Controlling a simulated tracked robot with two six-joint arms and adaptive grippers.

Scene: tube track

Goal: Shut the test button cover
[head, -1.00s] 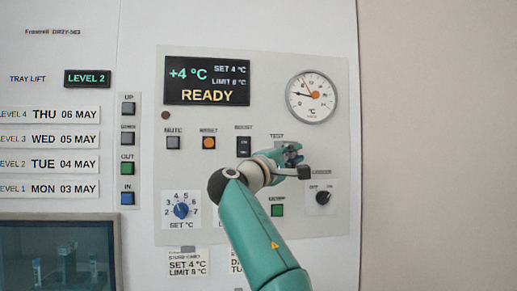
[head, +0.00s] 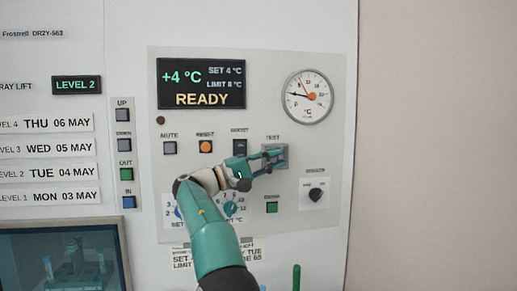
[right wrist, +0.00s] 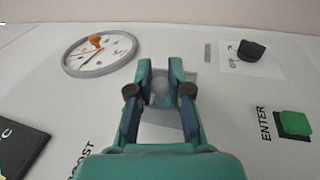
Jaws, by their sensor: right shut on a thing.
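The test button cover (head: 281,149) is a grey piece under the TEST label, at the right of the control panel (head: 330,150). My right gripper (head: 272,158) lies across it and hides much of it, so I cannot tell how far the cover is open. In the right wrist view the two fingers (right wrist: 160,84) are shut on the grey cover (right wrist: 161,92), with a slight gap visible between them lower down. The button under the cover cannot be made out. My left gripper is not in view.
The green ENTER button (head: 271,207) and black rotary knob (head: 316,194) are below and to the right. The round gauge (head: 307,97) is above. The wall at the right is bare.

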